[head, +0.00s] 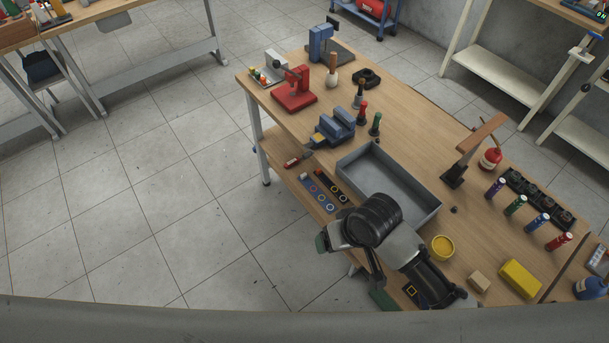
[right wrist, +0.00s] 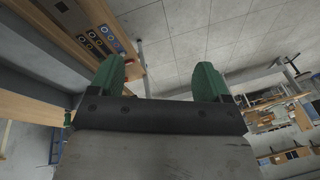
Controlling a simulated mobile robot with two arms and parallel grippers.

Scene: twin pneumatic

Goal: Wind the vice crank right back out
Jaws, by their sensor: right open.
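The blue and grey vice (head: 333,128) stands at the left edge of the workbench. Its crank with a red handle (head: 292,162) sticks out past the front of the vice toward the lower left. My right gripper (head: 351,270) is low in the head view, off the bench's near-left edge and well apart from the crank. Its green fingers are spread and empty in the right wrist view (right wrist: 160,78). The vice and crank cannot be made out in the right wrist view. My left gripper is not seen.
A grey tray (head: 427,215) lies between the vice and my right arm. The floor left of the bench is clear.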

